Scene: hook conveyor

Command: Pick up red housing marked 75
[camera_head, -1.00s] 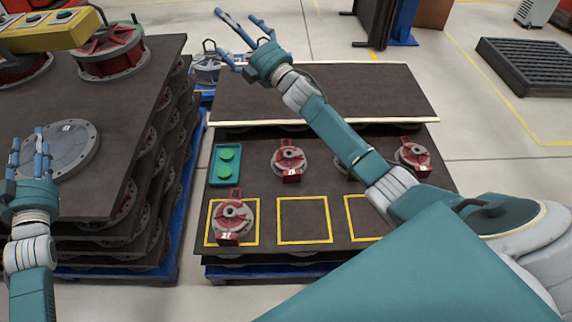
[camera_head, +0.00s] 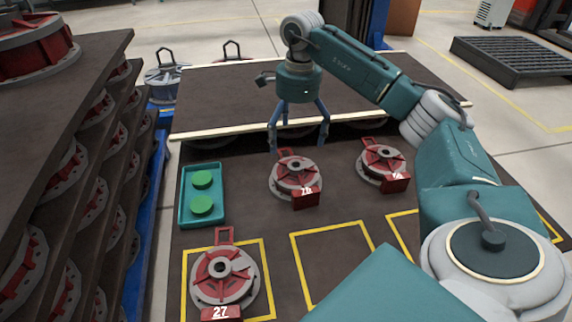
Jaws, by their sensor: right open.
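A red and grey housing (camera_head: 294,176) stands in the middle of the dark board; its label is too small to read surely. A second red housing (camera_head: 382,163) stands to its right, with an unclear label. A third housing (camera_head: 222,277), marked 27, sits in the front left yellow square. My right gripper (camera_head: 298,146) points down with its blue fingers spread and empty, over the back of the middle housing. I cannot tell its height above the housing exactly. My left gripper is out of view.
A green tray (camera_head: 182,218) with two green discs lies left of the middle housing. A raised dark panel with a pale edge (camera_head: 250,129) runs behind. A tall stack of boards with housings (camera_head: 84,150) stands close on the left. A yellow square (camera_head: 336,257) in front is empty.

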